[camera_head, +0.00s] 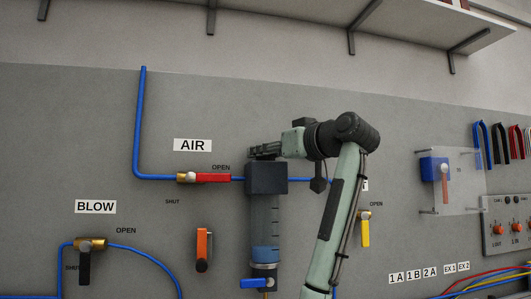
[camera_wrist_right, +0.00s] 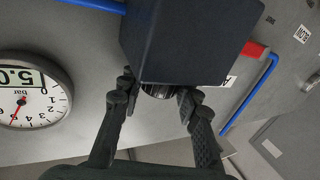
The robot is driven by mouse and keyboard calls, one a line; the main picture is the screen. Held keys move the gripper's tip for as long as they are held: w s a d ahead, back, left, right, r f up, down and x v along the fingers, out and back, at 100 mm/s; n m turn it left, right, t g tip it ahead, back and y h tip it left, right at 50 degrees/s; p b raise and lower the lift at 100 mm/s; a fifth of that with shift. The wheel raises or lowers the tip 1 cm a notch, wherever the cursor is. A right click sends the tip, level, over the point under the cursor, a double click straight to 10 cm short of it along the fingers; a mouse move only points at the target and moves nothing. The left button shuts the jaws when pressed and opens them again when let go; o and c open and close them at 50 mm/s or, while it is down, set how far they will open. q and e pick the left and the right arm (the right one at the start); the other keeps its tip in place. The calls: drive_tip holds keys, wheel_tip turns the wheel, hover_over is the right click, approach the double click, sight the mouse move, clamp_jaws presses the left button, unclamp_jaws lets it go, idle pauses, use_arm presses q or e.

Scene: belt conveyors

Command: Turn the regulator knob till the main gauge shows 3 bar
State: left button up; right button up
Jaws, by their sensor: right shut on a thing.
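The regulator is a dark block (camera_head: 268,178) on top of a clear blue-tinted bowl (camera_head: 265,225). Its black ribbed knob (camera_wrist_right: 158,91) shows partly under the block in the wrist view. My right gripper (camera_head: 264,153) is at the top of the block, its two fingers (camera_wrist_right: 156,98) closed around the knob's sides. A round white gauge (camera_wrist_right: 32,90) is at the left of the wrist view, with a digital readout of 5.0 bar and a red needle pointing down-left. The gauge is not visible in the head view. My left gripper is not in view.
A red-handled AIR valve (camera_head: 212,178) sits on the blue pipe (camera_head: 139,120) left of the regulator. A black-handled BLOW valve (camera_head: 85,262), an orange lever (camera_head: 203,247) and a yellow-handled valve (camera_head: 365,230) are nearby. A clear guard panel (camera_head: 462,170) stands at right.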

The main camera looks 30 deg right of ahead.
drive_tip(key=n+g+y, duration=0.1)
drive_tip(key=n+y, duration=0.1)
drive_tip(key=y, duration=0.2)
drive_tip(key=n+g+y, duration=0.2)
drive_tip(key=n+y, duration=0.1)
drive_tip(key=shift+d+n+y, duration=0.2)
drive_tip(key=shift+n+y, duration=0.1)
drive_tip(key=shift+y, duration=0.1)
drive_tip(key=n+g+y, duration=0.4)
drive_tip(key=g+y, duration=0.1)
drive_tip(key=shift+r+n+g, duration=0.1)
drive_tip(key=shift+n+g, duration=0.3)
drive_tip(key=shift+a+g, duration=0.1)
drive_tip(key=shift+g, duration=0.2)
drive_tip(key=o, duration=1.2)
drive_tip(key=shift+v, duration=4)
drive_tip(key=shift+c, duration=0.2)
